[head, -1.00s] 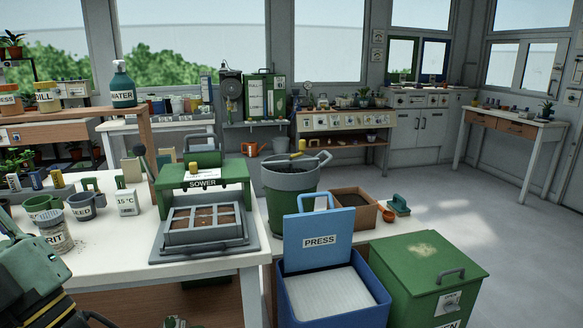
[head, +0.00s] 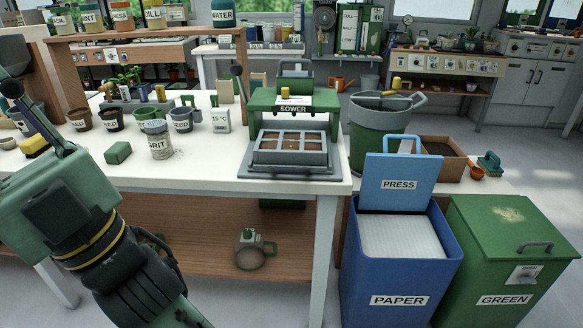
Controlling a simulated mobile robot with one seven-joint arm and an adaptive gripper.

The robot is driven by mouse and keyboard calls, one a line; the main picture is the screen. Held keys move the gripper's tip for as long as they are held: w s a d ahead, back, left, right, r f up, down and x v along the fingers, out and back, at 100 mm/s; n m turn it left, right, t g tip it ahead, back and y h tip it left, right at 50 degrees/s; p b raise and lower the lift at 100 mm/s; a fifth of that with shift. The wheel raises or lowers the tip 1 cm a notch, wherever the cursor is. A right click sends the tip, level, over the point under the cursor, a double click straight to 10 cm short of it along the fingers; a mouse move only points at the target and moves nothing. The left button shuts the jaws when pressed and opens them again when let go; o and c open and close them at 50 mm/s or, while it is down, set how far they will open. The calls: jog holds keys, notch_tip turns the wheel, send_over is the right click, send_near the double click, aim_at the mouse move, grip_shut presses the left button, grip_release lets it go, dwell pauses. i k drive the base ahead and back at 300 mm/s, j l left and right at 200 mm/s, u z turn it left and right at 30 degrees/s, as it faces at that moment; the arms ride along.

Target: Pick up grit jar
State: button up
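The grit jar (head: 159,140) is a pale grey, speckled jar marked GRIT. It stands upright on the white bench top (head: 215,172), near the front edge, with a few dark grains beside it. My arm rises at the lower left of the head view, left of the jar and apart from it. Dark parts at the far left edge may belong to my gripper, but its fingertips cannot be made out. I see nothing held.
A green block (head: 117,152) lies left of the jar. Several small pots stand behind it, with a white 15 °C box (head: 220,120) to the right. The green sower (head: 293,130) stands further right. Blue paper (head: 400,270) and green (head: 500,250) bins stand beyond the bench's right end.

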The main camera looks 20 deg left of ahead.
aim_at(160, 145)
jog(key=u, duration=1.25)
